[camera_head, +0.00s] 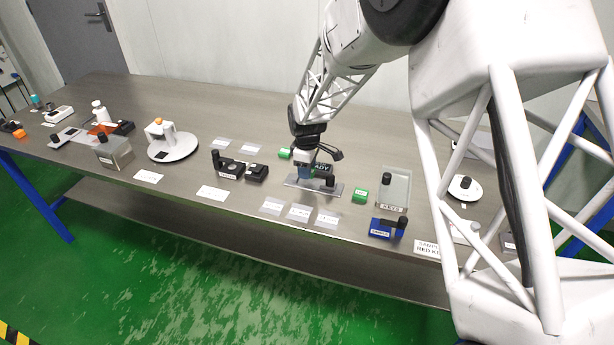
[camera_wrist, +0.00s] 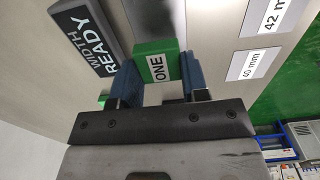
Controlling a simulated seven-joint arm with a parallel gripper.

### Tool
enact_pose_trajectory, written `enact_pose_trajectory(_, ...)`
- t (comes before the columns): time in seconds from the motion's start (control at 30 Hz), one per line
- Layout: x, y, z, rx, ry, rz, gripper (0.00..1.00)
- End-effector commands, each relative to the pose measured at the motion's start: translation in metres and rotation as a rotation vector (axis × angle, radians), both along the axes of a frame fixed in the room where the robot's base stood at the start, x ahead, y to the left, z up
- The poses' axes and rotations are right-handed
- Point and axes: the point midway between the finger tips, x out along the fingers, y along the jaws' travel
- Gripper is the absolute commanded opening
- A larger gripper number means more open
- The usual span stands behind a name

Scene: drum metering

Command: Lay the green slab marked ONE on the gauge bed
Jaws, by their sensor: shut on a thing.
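The green slab marked ONE (camera_wrist: 157,66) is between the two blue fingers of my gripper (camera_wrist: 163,80) in the wrist view, label facing the camera. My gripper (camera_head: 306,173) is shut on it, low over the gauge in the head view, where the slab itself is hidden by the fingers. The gauge bed (camera_head: 298,185) is a grey metal plate with a black knobbed part at its right. The gauge's dark display (camera_head: 323,168) stands behind; it reads WIDTH READY (camera_wrist: 88,42) in the wrist view. I cannot tell whether the slab touches the bed.
Another green block (camera_head: 360,195) lies right of the gauge, and a second green block (camera_head: 284,153) lies behind left. Labelled plates (camera_head: 299,212) lie in front, one reading 40 mm (camera_wrist: 253,64). A blue block (camera_head: 387,228) and black fixtures (camera_head: 230,169) stand nearby.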

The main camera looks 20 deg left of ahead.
Motion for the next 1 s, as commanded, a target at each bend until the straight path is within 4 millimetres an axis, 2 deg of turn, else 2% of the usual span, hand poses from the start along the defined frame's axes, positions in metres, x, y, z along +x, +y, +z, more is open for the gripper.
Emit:
enact_pose_trajectory(0.1, -0.002, -0.001, -0.018, -0.002, 0.004, 0.000, 0.19)
enact_pose_trajectory(0.23, -0.002, -0.001, -0.029, -0.002, 0.003, 0.000, 0.19)
enact_pose_trajectory(0.73, -0.002, -0.001, -0.034, -0.001, 0.002, 0.000, 0.19)
enact_pose_trajectory(0.77, -0.002, -0.001, -0.035, -0.001, 0.002, 0.000, 0.43)
enact_pose_trajectory(0.8, -0.002, -0.001, -0.034, -0.001, 0.002, 0.000, 0.49)
enact_pose_trajectory(0.9, -0.002, -0.001, -0.034, -0.001, 0.002, 0.000, 0.64)
enact_pose_trajectory(1.0, -0.002, -0.001, -0.034, -0.001, 0.002, 0.000, 0.67)
